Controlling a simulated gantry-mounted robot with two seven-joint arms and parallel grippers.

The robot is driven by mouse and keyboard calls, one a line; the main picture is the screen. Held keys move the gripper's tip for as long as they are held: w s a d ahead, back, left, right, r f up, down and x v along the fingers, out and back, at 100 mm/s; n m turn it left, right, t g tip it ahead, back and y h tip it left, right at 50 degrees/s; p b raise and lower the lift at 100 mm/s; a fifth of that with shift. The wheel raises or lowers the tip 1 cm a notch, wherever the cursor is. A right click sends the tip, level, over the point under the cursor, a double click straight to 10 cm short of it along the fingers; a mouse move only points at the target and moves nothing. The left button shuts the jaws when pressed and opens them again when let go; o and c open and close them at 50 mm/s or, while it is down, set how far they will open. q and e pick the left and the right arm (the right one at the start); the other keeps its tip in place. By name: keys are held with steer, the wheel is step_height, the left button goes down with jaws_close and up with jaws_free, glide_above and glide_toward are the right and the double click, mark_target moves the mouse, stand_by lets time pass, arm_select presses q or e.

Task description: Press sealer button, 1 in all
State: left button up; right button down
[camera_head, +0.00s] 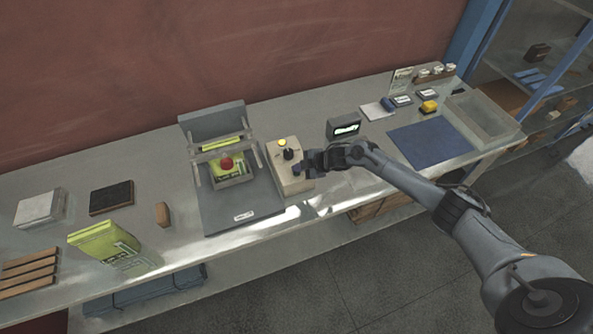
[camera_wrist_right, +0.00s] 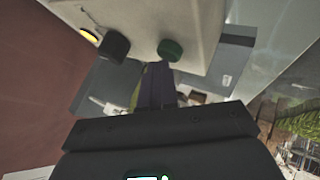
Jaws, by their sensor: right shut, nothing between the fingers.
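Contact cannot be told. My left gripper is out of view.
A small black display (camera_head: 343,126) stands right of the box, behind my right arm. A blue mat (camera_head: 430,143) and a clear tray (camera_head: 482,118) lie farther right. A green-yellow bag (camera_head: 106,246) stands at the left front, with a brown block (camera_head: 162,214) nearby.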

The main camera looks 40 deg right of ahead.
mark_target(299, 173)
steer(key=shift+r+p, duration=0.6)
steer(key=shift+r, duration=0.2)
steer(key=shift+r, duration=0.1)
step_height(299, 173, up, 5)
steer(key=p, duration=0.4)
steer(key=shift+f, duration=0.2)
stand_by(0.4)
